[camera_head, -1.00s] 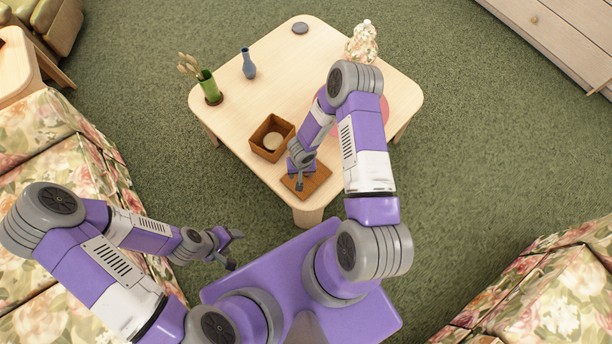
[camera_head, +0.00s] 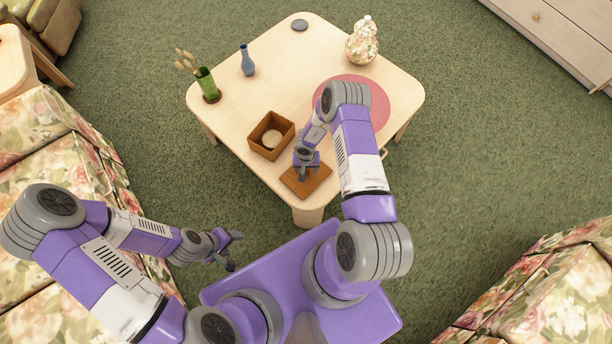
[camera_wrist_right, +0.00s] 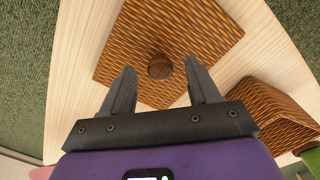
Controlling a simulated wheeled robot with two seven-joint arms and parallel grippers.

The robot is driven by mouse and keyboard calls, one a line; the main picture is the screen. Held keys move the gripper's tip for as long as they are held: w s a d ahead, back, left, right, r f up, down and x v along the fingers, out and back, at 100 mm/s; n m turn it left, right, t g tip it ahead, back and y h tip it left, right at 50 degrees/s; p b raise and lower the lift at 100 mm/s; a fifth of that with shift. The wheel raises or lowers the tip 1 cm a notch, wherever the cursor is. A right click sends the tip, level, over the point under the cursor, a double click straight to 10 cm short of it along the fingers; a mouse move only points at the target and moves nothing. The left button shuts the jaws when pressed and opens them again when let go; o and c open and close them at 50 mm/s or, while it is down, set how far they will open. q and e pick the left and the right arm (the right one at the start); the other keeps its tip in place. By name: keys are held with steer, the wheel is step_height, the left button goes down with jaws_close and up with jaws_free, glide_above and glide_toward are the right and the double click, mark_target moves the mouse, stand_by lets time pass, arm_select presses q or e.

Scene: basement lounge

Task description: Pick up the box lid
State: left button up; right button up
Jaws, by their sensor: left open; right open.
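The box lid (camera_head: 309,190) is a flat brown woven square with a small round dark knob (camera_wrist_right: 159,68) at its middle. It lies on the table's near corner, and fills much of the right wrist view (camera_wrist_right: 195,35). My right gripper (camera_head: 302,177) is over the lid, open, with its fingertips (camera_wrist_right: 160,64) on either side of the knob in the picture; I cannot tell whether they touch it. The open brown box (camera_head: 263,153) stands just left of the lid, with a pale round thing (camera_head: 272,138) inside. My left gripper (camera_head: 236,252) is open and empty, off the table.
The pale wooden table (camera_head: 290,75) also holds a green vase (camera_head: 207,83), a blue vase (camera_head: 248,65), a floral vase (camera_head: 362,45), a grey disc (camera_head: 300,25) and a pink round mat (camera_head: 378,105). Floral sofas (camera_head: 45,150) flank me. The table's middle is clear.

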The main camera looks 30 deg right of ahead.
steer(key=shift+f, duration=0.65)
steer(key=shift+c, duration=0.3)
jaws_close()
steer(key=shift+r, duration=0.15)
